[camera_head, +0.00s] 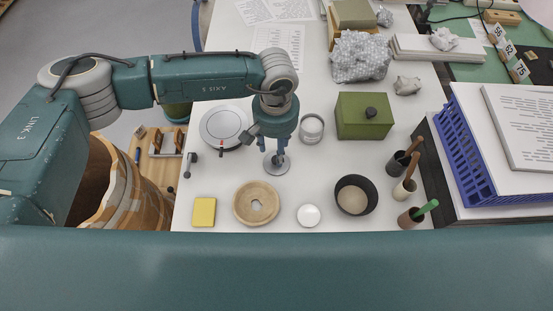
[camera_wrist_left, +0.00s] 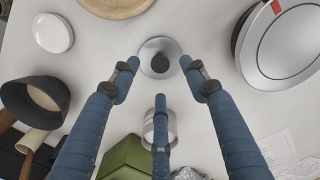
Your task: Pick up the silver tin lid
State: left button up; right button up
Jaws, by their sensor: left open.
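The silver tin lid (camera_head: 272,169) lies flat on the white table, a small round disc directly below my left gripper. In the left wrist view the lid (camera_wrist_left: 149,49) shows its dark round knob (camera_wrist_left: 160,64) at the centre. My left gripper (camera_head: 279,152) points down over the lid, partly hiding it in the head view. In the left wrist view its fingers (camera_wrist_left: 160,82) are spread around the lid's near side with nothing between them. Whether the fingertips touch the lid I cannot tell. My right gripper is not in view.
An open silver tin (camera_head: 311,128) and a green box (camera_head: 364,118) stand right of the gripper.

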pick_arm(q)
notch_tip(320, 180, down, 5)
jog(key=shift+d+r+p, duration=0.1)
jog(key=shift+p, duration=1.1)
jog(key=shift+w+f, duration=0.1)
jog(key=shift+f, duration=0.2)
jog(key=c, duration=1.1)
